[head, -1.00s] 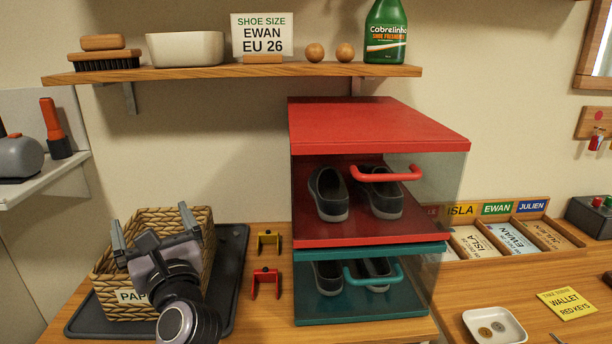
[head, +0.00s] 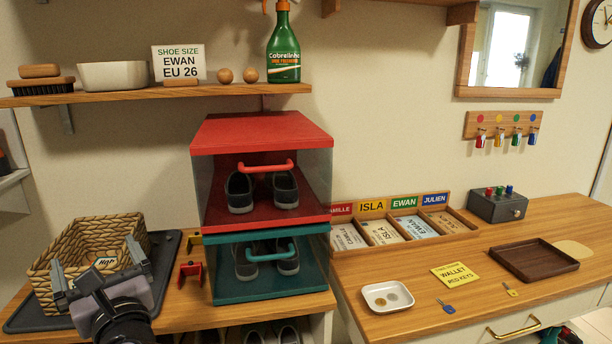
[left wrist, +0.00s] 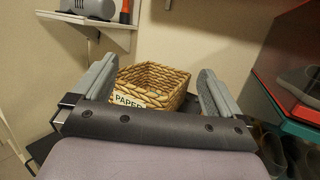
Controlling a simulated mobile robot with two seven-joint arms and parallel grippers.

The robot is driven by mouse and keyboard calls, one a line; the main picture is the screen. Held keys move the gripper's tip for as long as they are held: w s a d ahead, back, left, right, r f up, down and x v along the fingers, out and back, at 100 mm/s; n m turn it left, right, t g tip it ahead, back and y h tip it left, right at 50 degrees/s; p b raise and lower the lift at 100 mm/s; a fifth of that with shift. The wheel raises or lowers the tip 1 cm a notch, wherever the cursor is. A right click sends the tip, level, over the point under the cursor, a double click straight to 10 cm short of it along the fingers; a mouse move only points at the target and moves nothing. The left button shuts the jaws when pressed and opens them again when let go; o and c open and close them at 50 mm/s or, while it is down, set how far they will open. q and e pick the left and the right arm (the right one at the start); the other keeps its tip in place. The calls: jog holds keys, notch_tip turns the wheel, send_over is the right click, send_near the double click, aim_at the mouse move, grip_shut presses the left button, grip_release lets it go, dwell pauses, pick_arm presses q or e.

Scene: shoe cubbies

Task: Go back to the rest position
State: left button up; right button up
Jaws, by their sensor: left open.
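My left gripper (head: 97,279) is open and empty at the lower left in the head view, in front of the wicker basket. In the left wrist view its two fingers (left wrist: 158,92) stand wide apart with nothing between them. The wicker basket (head: 50,265) sits on a dark tray (head: 165,258); in the left wrist view the basket (left wrist: 165,78) shows beyond the fingers with a label reading "PAPER". My right gripper is not in either view.
A red shoe box (head: 262,133) is stacked on a teal one (head: 270,290), right of the gripper; both hold dark shoes. Red clip (head: 190,272) lies between. A shelf (head: 160,95) runs above. A brown tray (head: 533,262) and white dish (head: 372,300) rest on the right counter.

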pick_arm(q)
jog(key=s+d+f+n+h+p, duration=0.1)
jog(key=d+f+n+h, duration=0.2)
jog(key=f, duration=0.4)
jog(key=s+d+f+n+g+h+p, duration=0.1)
jog(key=s+f+n+h, duration=0.2)
jog(key=f, duration=0.4)
jog(key=d+f+n+h, duration=0.2)
jog(key=f+h, duration=0.3)
jog(key=f, duration=0.2)
jog(key=s+d+f+n+g+h+p, duration=0.1)
jog(key=s+d+f+n+h, duration=0.1)
jog(key=s+f+n, duration=0.4)
jog(key=s+d+f+n+g+h+p, duration=0.1)
jog(key=s+d+f+n+g+h, duration=0.1)
jog(key=s+f+n, duration=0.4)
jog(key=s+d+n+h, duration=0.1)
jog(key=s+n, duration=0.3)
jog(key=n, duration=0.1)
jog(key=shift+g, duration=0.3)
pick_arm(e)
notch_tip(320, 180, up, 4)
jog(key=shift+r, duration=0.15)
